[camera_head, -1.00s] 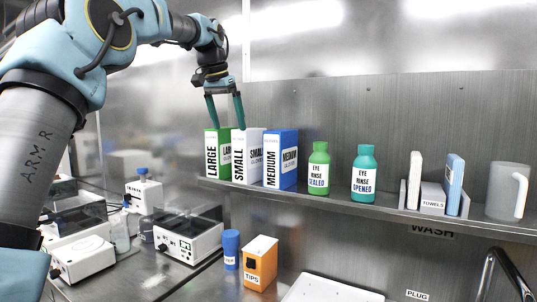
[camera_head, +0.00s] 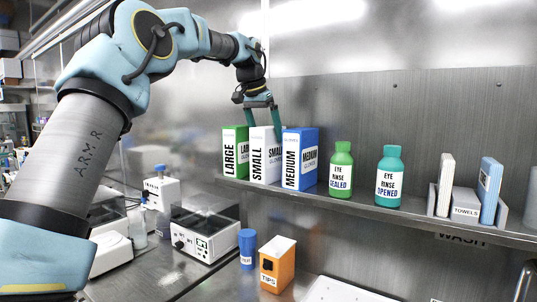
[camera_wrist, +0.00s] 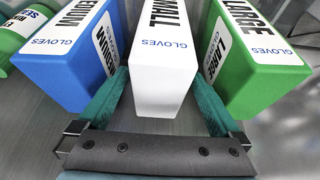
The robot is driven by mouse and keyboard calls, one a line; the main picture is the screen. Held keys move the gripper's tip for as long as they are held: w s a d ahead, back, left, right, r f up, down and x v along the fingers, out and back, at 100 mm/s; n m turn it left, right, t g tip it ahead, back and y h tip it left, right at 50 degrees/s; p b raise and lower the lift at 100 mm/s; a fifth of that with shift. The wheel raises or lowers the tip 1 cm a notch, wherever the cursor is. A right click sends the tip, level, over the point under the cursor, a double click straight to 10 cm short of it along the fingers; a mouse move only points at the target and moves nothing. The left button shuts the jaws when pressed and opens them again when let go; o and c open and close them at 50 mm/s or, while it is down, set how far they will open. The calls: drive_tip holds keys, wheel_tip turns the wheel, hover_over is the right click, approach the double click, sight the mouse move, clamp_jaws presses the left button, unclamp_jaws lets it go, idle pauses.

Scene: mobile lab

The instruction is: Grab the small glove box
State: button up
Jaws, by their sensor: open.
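The small glove box (camera_head: 258,155) is white with black "SMALL" lettering and stands upright on the shelf between two other glove boxes. The green box marked large (camera_head: 231,150) is on its left and the blue box marked medium (camera_head: 300,160) on its right. My gripper (camera_head: 263,124) is above and around the top of the white box, open. In the wrist view the white box (camera_wrist: 161,80) lies between my two teal fingers (camera_wrist: 160,105), with one finger on the blue box's side and one on the green box's side. I cannot tell whether the fingers touch any box.
The shelf (camera_head: 415,219) also holds a green eye rinse bottle (camera_head: 341,171), a teal eye rinse bottle (camera_head: 389,178) and a towels holder (camera_head: 465,205).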

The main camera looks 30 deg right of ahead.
drive_tip(key=shift+x, duration=1.6)
clamp_jaws()
